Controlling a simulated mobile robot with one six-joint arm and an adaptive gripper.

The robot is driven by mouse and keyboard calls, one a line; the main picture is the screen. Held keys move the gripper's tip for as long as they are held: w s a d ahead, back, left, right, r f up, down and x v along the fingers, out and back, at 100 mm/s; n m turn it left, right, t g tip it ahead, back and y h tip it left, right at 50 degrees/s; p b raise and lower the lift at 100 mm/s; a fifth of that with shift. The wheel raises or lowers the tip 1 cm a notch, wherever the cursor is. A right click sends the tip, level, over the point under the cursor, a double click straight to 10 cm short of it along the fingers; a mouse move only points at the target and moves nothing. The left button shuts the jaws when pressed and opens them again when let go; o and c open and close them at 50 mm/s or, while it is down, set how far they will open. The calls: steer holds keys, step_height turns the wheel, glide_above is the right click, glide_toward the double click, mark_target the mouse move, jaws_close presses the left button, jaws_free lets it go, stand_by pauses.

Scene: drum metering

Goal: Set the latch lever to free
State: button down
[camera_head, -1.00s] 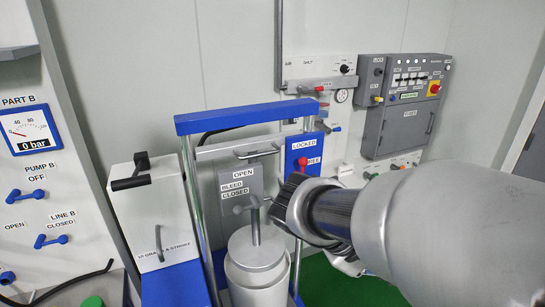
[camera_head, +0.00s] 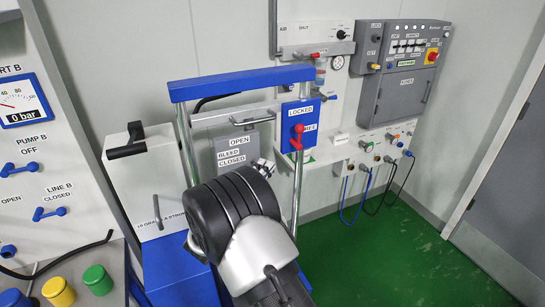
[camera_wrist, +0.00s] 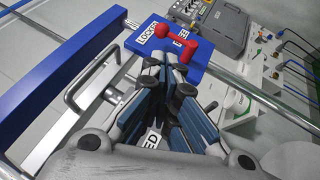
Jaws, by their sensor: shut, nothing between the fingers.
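The latch lever (camera_head: 297,137) is red and sits on a blue plate (camera_head: 291,112) with a LOCKED label above and a second label, partly covered by the lever, beside it. In the head view it stands nearly upright. The lever (camera_wrist: 178,43) shows near the top of the wrist view, with the LOCKED label to its left. I cannot tell for sure which label it is set to. My gripper (camera_wrist: 166,68) is shut and empty, its fingertips just below the lever in the wrist view. I cannot tell whether they touch it. In the head view my wrist hides most of the gripper.
A blue crossbar (camera_head: 240,83) on chrome posts frames the plate. A grey plate (camera_head: 236,147) labelled OPEN, BLEED and CLOSED is left of it. A wall panel (camera_head: 407,75) and hanging hoses (camera_head: 372,195) are at right. Green floor is clear at right.

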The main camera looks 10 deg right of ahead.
mark_target(303, 128)
steer(key=b+x, duration=0.1)
steer(key=x, duration=1.1)
steer(key=shift+w+d+r, duration=0.15)
steer(key=shift+d, duration=0.2)
steer(key=shift+w+d+r+m+g, duration=0.1)
steer(key=shift+d+r+m+g, duration=0.2)
steer(key=shift+m+g, duration=0.2)
steer(key=shift+w+d+r+m+g+y, duration=0.1)
steer(key=shift+d+r+m+g+y, duration=0.2)
steer(key=shift+d+m+g+y, duration=0.25)
steer(key=shift+w+d+r+m+g+y, duration=0.15)
steer(key=shift+d+r+m+g+y, duration=0.15)
steer(key=shift+g+y, duration=0.35)
steer(key=g+y+p, duration=0.1)
steer(key=d+m+y+p, duration=0.1)
steer(key=d+m+g+y+p, duration=0.1)
steer(key=shift+w+d+r+g, duration=0.2)
steer(key=shift+w+r+g, duration=0.1)
steer(key=shift+w+r, duration=0.1)
steer(key=d+f+y+p, duration=0.1)
steer(key=p, duration=0.1)
steer(key=w+d+f+m+g+y+p, duration=0.1)
steer(key=y+p, duration=0.1)
steer(key=p, duration=0.1)
steer(key=d+f+g+y+p, duration=0.1)
steer(key=d+p, duration=0.1)
steer(key=p, duration=0.1)
steer(key=shift+w+m+y, duration=0.15)
steer(key=shift+m+y, duration=0.1)
steer(key=shift+y, duration=0.15)
